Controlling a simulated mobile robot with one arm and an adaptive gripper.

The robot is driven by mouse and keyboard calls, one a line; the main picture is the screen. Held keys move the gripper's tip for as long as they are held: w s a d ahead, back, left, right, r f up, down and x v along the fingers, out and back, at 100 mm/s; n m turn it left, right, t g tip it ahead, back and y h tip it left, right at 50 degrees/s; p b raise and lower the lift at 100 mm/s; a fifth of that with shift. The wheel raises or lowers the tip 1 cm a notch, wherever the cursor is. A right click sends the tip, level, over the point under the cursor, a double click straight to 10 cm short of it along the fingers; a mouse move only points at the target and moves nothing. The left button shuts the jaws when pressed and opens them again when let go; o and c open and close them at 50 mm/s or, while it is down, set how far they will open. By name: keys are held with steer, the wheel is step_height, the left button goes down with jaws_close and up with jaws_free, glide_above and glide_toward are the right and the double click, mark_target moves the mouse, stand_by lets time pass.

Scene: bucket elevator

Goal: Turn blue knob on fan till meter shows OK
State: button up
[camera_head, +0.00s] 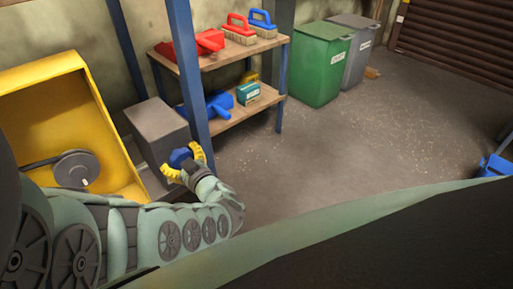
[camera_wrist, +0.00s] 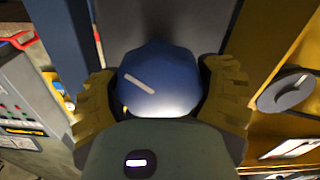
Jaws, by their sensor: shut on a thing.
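The blue knob (camera_head: 180,157) sits on the side of a grey box (camera_head: 157,126) beside the yellow housing. In the wrist view the blue knob (camera_wrist: 158,80) fills the middle, with a pale line mark slanting down to the right. My gripper (camera_head: 184,164) has yellow fingers; in the wrist view they lie on both sides of the knob (camera_wrist: 160,95) and are shut on it. No meter reading OK can be made out in either view.
A yellow housing (camera_head: 40,100) with a grey disc (camera_head: 77,168) stands at left. A blue post (camera_head: 188,70) rises close beside my gripper. A wooden shelf (camera_head: 240,113) holds brushes and scoops. A control panel (camera_wrist: 25,95) shows at left in the wrist view.

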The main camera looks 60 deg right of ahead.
steer(key=n, duration=0.1)
steer(key=n+b, duration=0.1)
steer(key=n, duration=0.1)
steer(key=shift+a+f+b, duration=0.15)
steer(key=shift+f+b, duration=0.05)
steer(key=shift+b, duration=0.1)
steer(key=shift+r+n+b, duration=0.1)
steer(key=shift+n+b, duration=0.4)
steer(key=shift+n, duration=0.4)
steer(key=o, duration=1.1)
steer(key=v, duration=1.2)
steer(key=shift+d, duration=0.2)
